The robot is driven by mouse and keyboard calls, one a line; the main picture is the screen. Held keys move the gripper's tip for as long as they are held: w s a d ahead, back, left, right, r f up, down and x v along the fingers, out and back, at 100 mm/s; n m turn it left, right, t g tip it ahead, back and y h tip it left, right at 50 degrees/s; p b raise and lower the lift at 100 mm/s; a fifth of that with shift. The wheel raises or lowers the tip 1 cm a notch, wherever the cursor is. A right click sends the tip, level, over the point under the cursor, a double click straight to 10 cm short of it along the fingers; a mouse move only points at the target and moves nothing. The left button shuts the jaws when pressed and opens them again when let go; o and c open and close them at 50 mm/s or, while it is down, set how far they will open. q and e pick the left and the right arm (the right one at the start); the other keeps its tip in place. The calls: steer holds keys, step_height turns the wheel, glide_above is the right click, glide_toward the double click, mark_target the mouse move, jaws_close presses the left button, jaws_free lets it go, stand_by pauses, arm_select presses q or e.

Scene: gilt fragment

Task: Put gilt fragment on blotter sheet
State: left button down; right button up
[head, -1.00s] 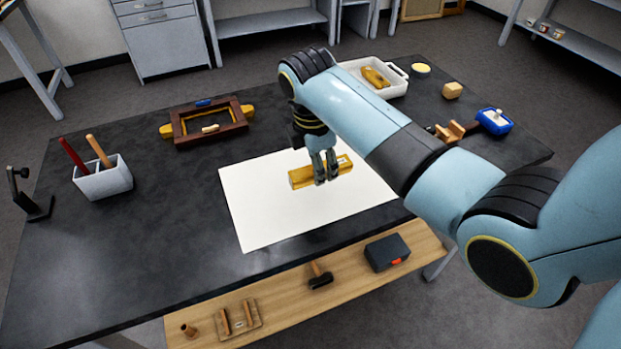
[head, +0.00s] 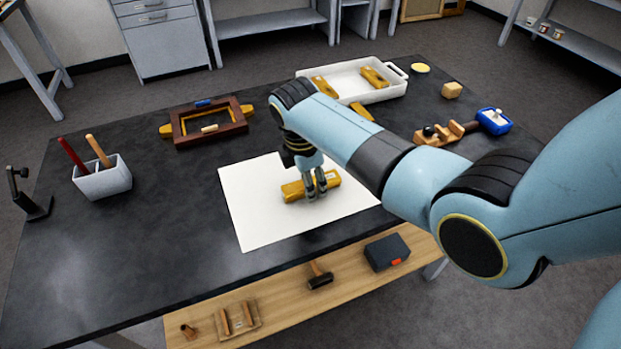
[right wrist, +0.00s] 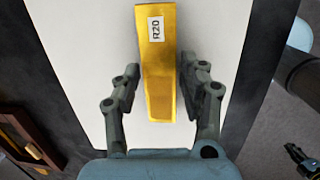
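The gilt fragment (head: 293,191) is a yellow-gold bar. It lies over the white blotter sheet (head: 245,205), inside the sheet's edges, and appears to rest on it. In the right wrist view the fragment (right wrist: 160,75) has a white label reading R20. My right gripper (head: 315,195) is down around the fragment, one finger on each side. In the right wrist view a thin strip of white shows between the fragment and each finger of the gripper (right wrist: 159,85), so it is slightly open. My left gripper is not in view.
A white tray (head: 350,82) with two gold bars stands at the back; another gold bar (head: 361,112) lies in front of it. A brown frame (head: 212,124), a holder with sticks (head: 103,178) and a blue container (head: 494,121) are also on the dark table (head: 130,250).

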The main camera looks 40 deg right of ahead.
steer(key=shift+o, duration=0.7)
arm_select(q)
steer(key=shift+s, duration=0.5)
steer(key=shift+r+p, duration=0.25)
steer(key=shift+p, duration=0.05)
arm_select(e)
step_height(320, 180, up, 12)
steer(key=a, duration=0.2)
steer(key=shift+s, duration=0.25)
